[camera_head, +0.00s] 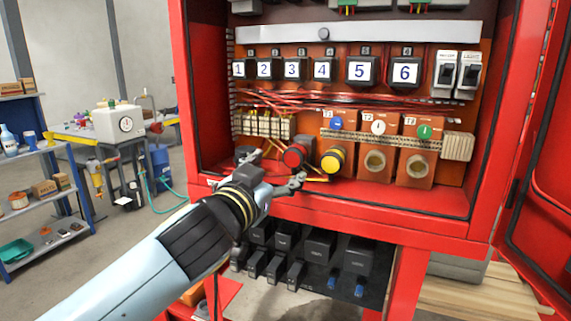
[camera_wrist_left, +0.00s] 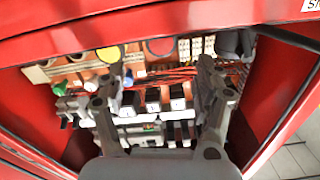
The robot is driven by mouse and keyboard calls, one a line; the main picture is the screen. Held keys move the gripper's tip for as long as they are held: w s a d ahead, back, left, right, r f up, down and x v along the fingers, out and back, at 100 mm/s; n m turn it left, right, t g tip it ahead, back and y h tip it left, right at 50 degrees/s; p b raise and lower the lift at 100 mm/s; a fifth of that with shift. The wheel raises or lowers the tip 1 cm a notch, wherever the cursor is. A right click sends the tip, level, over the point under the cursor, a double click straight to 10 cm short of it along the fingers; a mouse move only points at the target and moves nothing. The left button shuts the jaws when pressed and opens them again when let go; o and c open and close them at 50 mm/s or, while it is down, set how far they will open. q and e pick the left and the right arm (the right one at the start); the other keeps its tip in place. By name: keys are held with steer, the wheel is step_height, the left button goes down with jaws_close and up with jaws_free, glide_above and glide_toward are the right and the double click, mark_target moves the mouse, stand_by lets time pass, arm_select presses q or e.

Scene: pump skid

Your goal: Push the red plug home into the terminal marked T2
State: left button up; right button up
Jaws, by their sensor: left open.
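The red plug (camera_head: 295,156) sits low in the red cabinet, left of a yellow plug (camera_head: 333,160). It shows as a red disc in the left wrist view (camera_wrist_left: 160,46). The terminal marked T2 (camera_head: 375,162) is a brown panel with a white knob above a round, empty-looking socket, right of the yellow plug. My left gripper (camera_head: 275,167) is open at the cabinet's front lip, its fingers just left of and below the red plug, with nothing seen between them. Its two fingers also show in the left wrist view (camera_wrist_left: 157,78). My right gripper is not in view.
T3 (camera_head: 416,168), with a green knob, is right of T2. Red wires (camera_head: 320,103) run above. The open cabinet door (camera_head: 543,160) stands at the right. A blue shelf (camera_head: 40,190) and a bench (camera_head: 75,132) are at the left.

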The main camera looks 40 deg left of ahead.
mark_target(292, 158)
arm_select(q)
steer(key=p+x, duration=0.2)
steer(key=x, duration=0.7)
steer(key=shift+w+a, duration=0.15)
steer(key=shift+w, duration=0.25)
steer(key=c, duration=1.2)
steer(key=shift+v, duration=2.35)
steer(key=shift+f, duration=0.1)
